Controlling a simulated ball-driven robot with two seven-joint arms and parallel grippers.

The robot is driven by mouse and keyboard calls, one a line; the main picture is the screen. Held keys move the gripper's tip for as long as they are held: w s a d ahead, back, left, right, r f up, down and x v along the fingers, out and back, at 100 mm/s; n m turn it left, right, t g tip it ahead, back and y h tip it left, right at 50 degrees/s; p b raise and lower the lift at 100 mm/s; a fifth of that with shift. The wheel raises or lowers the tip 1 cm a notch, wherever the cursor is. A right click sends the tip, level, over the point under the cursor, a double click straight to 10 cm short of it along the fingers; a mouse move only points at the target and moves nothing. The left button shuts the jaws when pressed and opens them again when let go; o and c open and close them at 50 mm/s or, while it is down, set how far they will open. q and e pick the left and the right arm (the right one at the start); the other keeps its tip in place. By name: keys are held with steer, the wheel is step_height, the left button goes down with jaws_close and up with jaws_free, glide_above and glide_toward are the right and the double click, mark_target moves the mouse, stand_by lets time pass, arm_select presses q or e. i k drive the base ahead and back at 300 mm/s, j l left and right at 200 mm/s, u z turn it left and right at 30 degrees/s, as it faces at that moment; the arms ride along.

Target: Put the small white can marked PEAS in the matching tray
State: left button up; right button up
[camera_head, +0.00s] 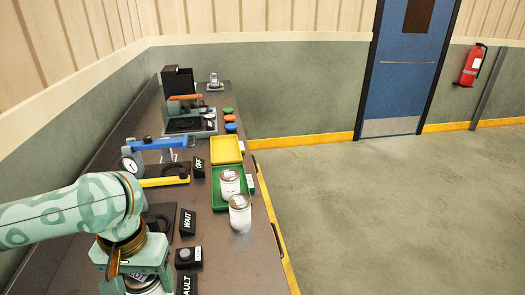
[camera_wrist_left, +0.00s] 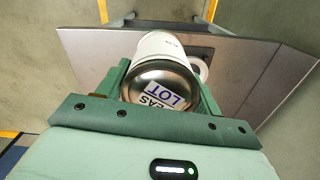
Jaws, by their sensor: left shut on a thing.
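My left gripper (camera_head: 140,282) is shut on a small white can with a silver lid (camera_wrist_left: 165,85), whose lid label reads PEAS and LOT in the left wrist view. In the head view that can (camera_head: 143,286) is mostly hidden under the gripper at the bottom edge. A green tray (camera_head: 216,190) lies on the bench, with a yellow tray (camera_head: 227,149) just beyond it. A white can (camera_head: 229,184) stands in the green tray. Another white can (camera_head: 240,214) stands at the tray's near end; I cannot tell whether it is inside. My right gripper is out of view.
Black signs reading WAIT (camera_head: 187,222) and OFF (camera_head: 199,166) stand left of the trays. A black button box (camera_head: 188,257) is near my gripper. A blue clamp-like tool (camera_head: 160,143) and a gauge (camera_head: 131,164) lie farther left. The bench's near right part is clear.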

mark_target(226, 156)
steer(key=l+z, duration=0.7)
steer(key=i+l+z, duration=0.15)
steer(key=l+z, duration=0.2)
steer(key=i+l+u, duration=0.3)
steer(key=i+l, duration=0.15)
steer(key=i+l+u, duration=0.35)
steer(key=i+l, duration=0.25)
steer(key=i+j+u, duration=0.15)
steer(key=i+u, duration=0.25)
steer(key=i, duration=0.5)
steer(key=i+l+u, duration=0.15)
steer(key=i+u, duration=0.25)
steer(key=i, duration=0.45)
steer(key=i+j+u, duration=0.1)
steer(key=i+u, duration=0.6)
steer(key=u, duration=0.25)
steer(key=i+l+u, duration=0.25)
steer(key=u, duration=0.2)
steer(key=i+u, duration=0.7)
steer(key=u, duration=0.25)
